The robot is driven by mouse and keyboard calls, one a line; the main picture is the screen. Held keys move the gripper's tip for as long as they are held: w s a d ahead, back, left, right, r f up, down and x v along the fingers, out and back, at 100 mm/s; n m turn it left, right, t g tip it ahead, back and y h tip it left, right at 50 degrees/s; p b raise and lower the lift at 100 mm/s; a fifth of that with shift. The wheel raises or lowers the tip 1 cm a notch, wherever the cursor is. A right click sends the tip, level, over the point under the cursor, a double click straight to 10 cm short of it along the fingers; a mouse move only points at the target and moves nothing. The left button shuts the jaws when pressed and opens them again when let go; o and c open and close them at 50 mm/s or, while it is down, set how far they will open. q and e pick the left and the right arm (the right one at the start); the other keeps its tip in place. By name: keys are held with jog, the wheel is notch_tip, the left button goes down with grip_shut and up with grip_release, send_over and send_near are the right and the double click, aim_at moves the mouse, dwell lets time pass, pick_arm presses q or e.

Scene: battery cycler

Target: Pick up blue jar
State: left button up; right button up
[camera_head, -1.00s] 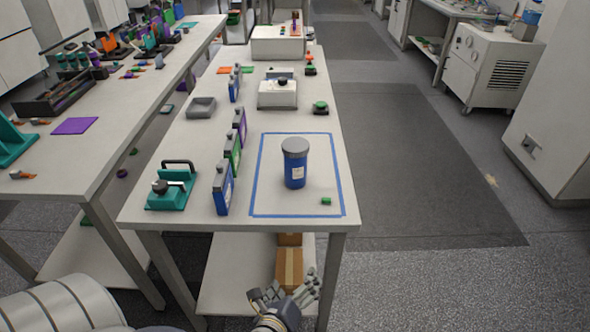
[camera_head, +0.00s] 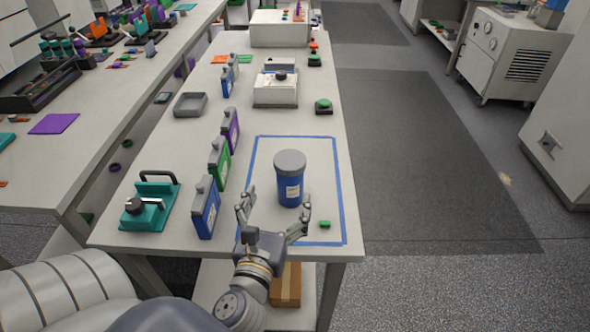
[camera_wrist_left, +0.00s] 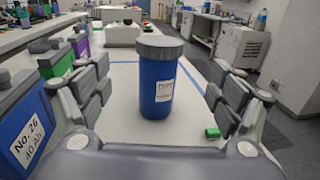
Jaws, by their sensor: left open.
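The blue jar (camera_head: 290,190) has a grey lid and a white label. It stands upright on the table inside a blue tape outline (camera_head: 340,200). My left gripper (camera_head: 273,212) is open at the near side of the jar, with its fingers spread left and right of it. In the left wrist view the jar (camera_wrist_left: 160,85) stands ahead, centred between the two open fingers, and I see gaps on both sides. The gripper holds nothing. My right gripper is not in view.
Left of the outline stand a blue case (camera_head: 206,210), a green case (camera_head: 219,165) and a purple case (camera_head: 231,131). A teal device (camera_head: 150,207) sits at the front left. A small green block (camera_head: 325,224) lies near the outline's front right corner. The right aisle is clear.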

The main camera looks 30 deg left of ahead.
aim_at(286, 174)
pick_arm(q)
jog(key=shift+r+p+x, duration=0.2)
jog(key=shift+p+x, duration=0.2)
jog(key=shift+x, duration=0.75)
jog(key=p+x, duration=0.1)
jog(key=x, duration=0.1)
jog(key=shift+w+a+r, duration=0.1)
jog(key=shift+w+a, duration=0.05)
jog(key=shift+w, duration=0.1)
jog(key=shift+w+a, duration=0.1)
jog(key=shift+w, duration=0.2)
jog(key=shift+w+a, duration=0.15)
jog(key=shift+w, duration=0.15)
jog(key=p+x, duration=0.1)
jog(key=x, duration=0.3)
jog(key=shift+w+p, duration=0.1)
jog(key=shift+p, duration=0.3)
jog(key=shift+w+a+f, duration=0.1)
jog(key=shift+w+f, duration=0.15)
jog(key=shift+s, duration=0.1)
jog(key=c, duration=1.5)
jog(key=shift+c, duration=0.2)
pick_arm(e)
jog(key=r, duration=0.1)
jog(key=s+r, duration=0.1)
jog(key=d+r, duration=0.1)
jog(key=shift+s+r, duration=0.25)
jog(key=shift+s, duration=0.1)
